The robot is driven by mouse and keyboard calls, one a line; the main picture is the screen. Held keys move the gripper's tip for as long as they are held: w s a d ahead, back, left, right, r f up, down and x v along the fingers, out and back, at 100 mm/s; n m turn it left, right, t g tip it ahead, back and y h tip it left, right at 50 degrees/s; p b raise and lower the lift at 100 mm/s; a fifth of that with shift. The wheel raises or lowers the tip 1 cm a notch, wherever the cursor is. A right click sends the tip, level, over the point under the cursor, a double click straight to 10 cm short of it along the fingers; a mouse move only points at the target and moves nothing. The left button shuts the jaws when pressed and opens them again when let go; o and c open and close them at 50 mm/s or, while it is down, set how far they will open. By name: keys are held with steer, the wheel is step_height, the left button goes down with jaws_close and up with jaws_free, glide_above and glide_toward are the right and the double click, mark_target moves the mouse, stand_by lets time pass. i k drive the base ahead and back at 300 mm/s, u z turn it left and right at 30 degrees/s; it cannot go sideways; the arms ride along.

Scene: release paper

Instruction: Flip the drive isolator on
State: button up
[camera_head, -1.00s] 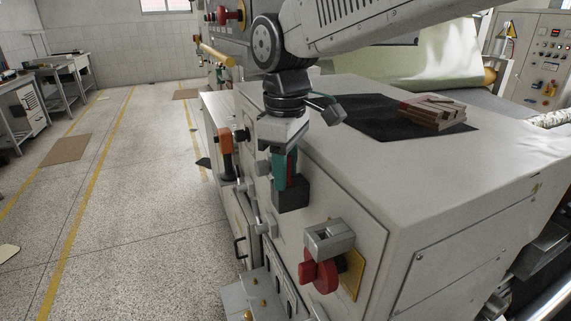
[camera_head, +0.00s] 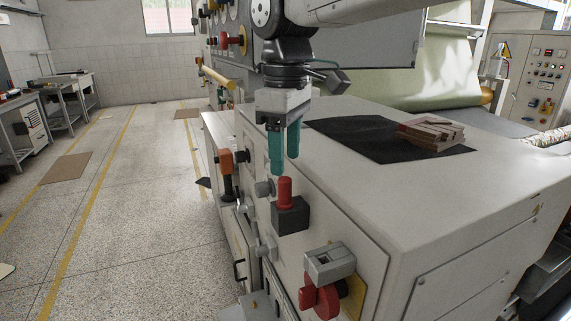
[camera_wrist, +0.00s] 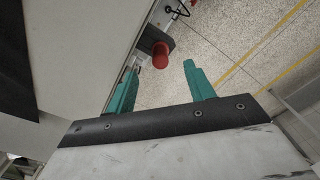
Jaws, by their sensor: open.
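A red lever (camera_head: 285,190) stands upright from a dark box (camera_head: 290,216) on the side of the grey machine cabinet. In the wrist view the lever (camera_wrist: 160,56) shows just beyond and between the fingertips. My gripper (camera_head: 284,164) has two teal fingers, points down and is open above the lever, with nothing held. It also shows in the wrist view (camera_wrist: 160,72). A red rotary handle (camera_head: 322,300) on a yellow plate (camera_head: 354,298) sits lower on the same panel, partly behind a grey block (camera_head: 330,262). I see no readable label telling which one is the drive isolator.
An orange-and-black handle (camera_head: 226,172) and several grey knobs are left of the lever. The cabinet top (camera_head: 390,200) bears a black mat (camera_head: 345,128) with a stack of wooden pieces (camera_head: 432,132). The speckled floor at left is mostly free.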

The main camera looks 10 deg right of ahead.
mark_target(324, 301)
steer(key=k, duration=1)
